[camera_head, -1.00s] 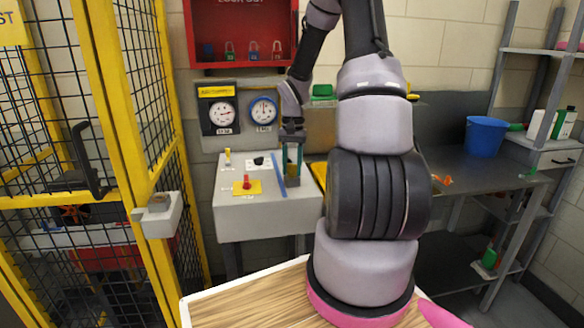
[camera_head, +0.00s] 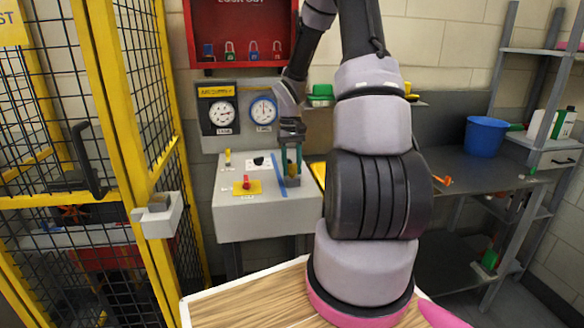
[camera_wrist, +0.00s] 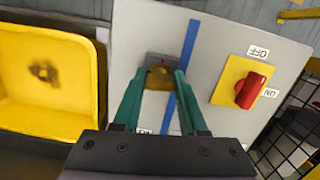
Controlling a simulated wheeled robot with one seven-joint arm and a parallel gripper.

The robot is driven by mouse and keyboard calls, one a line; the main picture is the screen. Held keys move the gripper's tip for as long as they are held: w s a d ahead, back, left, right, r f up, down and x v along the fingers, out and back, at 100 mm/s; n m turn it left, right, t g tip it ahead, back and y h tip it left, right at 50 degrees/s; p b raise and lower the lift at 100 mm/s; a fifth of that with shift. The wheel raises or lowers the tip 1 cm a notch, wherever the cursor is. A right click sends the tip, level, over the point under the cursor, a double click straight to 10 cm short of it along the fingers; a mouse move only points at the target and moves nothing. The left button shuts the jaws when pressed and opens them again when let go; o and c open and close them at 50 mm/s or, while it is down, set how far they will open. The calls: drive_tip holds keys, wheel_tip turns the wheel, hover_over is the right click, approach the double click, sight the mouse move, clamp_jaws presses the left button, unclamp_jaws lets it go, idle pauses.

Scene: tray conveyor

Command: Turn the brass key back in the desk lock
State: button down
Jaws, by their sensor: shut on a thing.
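The brass key (camera_wrist: 159,80) sits at a small grey lock block (camera_wrist: 163,62) on the grey desk (camera_wrist: 213,52), left of a blue stripe. My gripper (camera_wrist: 160,78) has its two teal fingers on either side of the key and is shut on it. In the head view my gripper (camera_head: 291,172) points down at the right part of the desk (camera_head: 262,214), with the brass colour showing between its fingertips. The fingers hide part of the key, so its exact angle is hard to read.
A red rotary switch (camera_wrist: 250,90) on a yellow plate, with OFF and ON labels, stands right of the blue stripe. A yellow bin (camera_wrist: 45,112) lies to the left in the wrist view. Gauges (camera_head: 222,113) hang behind the desk; a yellow mesh fence (camera_head: 128,90) stands to the left.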

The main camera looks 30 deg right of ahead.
drive_tip(key=shift+n, duration=0.9)
drive_tip(key=shift+c, duration=1.8)
unclamp_jaws()
wheel_tip(320, 180, up, 11)
drive_tip(key=w, duration=0.1)
drive_tip(key=shift+w, duration=0.15)
drive_tip(key=s+a+r+m+t+y, duration=0.1)
drive_tip(key=s+a+r+t, duration=0.3)
drive_tip(key=s+r, duration=0.5)
drive_tip(key=s+a+r+m+t+y, duration=0.1)
drive_tip(key=s+a+r+m+t, duration=0.2)
drive_tip(key=s+a+r, duration=0.6)
drive_tip(key=s+r+t, duration=0.1)
drive_tip(key=s, duration=0.2)
drive_tip(key=shift+a+r, duration=0.15)
